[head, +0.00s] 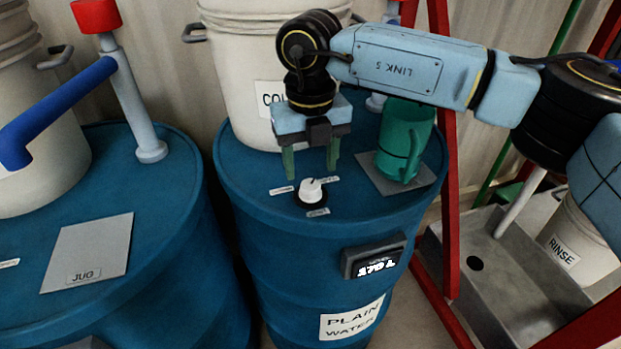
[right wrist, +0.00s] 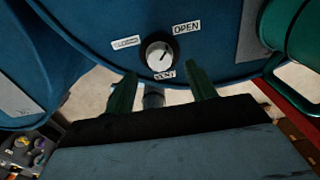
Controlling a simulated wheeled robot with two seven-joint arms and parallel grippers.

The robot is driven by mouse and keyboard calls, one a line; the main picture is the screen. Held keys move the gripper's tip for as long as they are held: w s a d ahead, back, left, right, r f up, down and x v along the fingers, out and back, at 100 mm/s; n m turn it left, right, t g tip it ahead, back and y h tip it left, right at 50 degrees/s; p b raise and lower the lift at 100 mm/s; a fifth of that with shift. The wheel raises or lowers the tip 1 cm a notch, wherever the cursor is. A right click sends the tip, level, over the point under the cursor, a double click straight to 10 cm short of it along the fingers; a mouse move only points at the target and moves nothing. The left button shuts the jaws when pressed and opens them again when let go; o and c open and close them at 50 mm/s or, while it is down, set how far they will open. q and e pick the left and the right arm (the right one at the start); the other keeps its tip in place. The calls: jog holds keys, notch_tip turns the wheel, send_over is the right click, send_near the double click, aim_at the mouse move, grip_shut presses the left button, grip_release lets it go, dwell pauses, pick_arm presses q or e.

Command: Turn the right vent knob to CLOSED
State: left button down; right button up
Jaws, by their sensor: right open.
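The right vent knob (head: 310,190) is a white dial on a black base on top of the PLAIN WATER drum (head: 240,190). In the right wrist view the knob (right wrist: 160,56) has an OPEN label (right wrist: 187,27) at upper right, a small label at upper left (right wrist: 125,42) and VENT below it. Its dark pointer mark appears to lean toward OPEN. My right gripper (head: 310,170) is open and empty, its green fingers pointing down just above and behind the knob, apart from it. The fingers (right wrist: 160,82) also show in the right wrist view. My left gripper is out of view.
A white bucket (head: 240,80) stands behind my right gripper. A green jug (head: 404,140) sits on a grey pad to the right. The left drum (head: 160,230) has a JUG pad (head: 90,250) and a red-topped post. A red frame (head: 450,220) and a sink flank the right.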

aim_at(310, 185)
jog(key=shift+f, duration=2.35)
jog(key=c, duration=1)
